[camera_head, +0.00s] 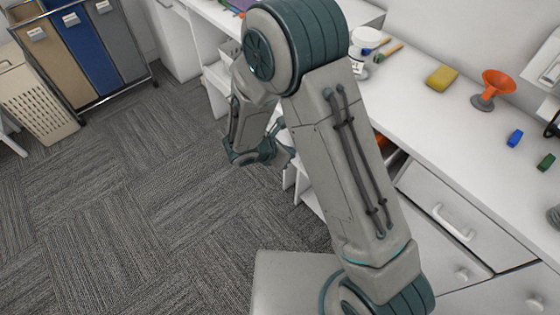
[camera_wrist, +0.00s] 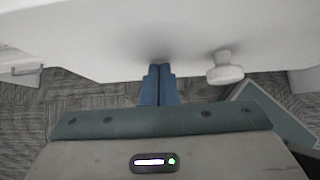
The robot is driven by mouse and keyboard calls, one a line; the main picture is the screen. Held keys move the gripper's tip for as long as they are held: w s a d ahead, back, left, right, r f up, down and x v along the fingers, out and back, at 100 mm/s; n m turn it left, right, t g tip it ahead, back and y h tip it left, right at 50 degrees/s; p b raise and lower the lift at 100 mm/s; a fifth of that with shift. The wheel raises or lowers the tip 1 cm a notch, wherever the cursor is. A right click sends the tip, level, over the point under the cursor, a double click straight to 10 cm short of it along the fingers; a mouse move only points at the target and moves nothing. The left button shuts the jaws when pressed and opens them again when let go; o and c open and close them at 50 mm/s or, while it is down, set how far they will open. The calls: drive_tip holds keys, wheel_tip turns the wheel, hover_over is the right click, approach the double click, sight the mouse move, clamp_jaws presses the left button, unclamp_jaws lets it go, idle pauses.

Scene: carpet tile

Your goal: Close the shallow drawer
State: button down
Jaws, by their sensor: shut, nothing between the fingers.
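White drawer fronts show at the right of the head view: one with a bar handle (camera_head: 455,222), and lower ones with round knobs (camera_head: 461,273). I cannot tell which is the shallow drawer, or how far any stands out. In the wrist view a white front (camera_wrist: 110,45) with a round knob (camera_wrist: 225,68) fills the upper part. My gripper (camera_wrist: 158,68) is shut and empty, its blue fingertips at the front's lower edge, left of the knob. Whether they touch it is unclear. In the head view my arm hides part of the cabinet and my fingers are hard to make out.
Coloured bins (camera_head: 85,50) and a beige basket (camera_head: 30,95) stand at the left. The carpet between is clear.

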drive_tip(key=w+d+b, duration=0.3)
drive_tip(key=w+d, duration=0.7)
drive_tip(key=shift+w+d, duration=0.3)
drive_tip(key=shift+d, duration=0.1)
drive_tip(key=shift+w+d, duration=0.25)
drive_tip(key=shift+w+d+r, duration=0.1)
drive_tip(key=shift+d+r, duration=0.05)
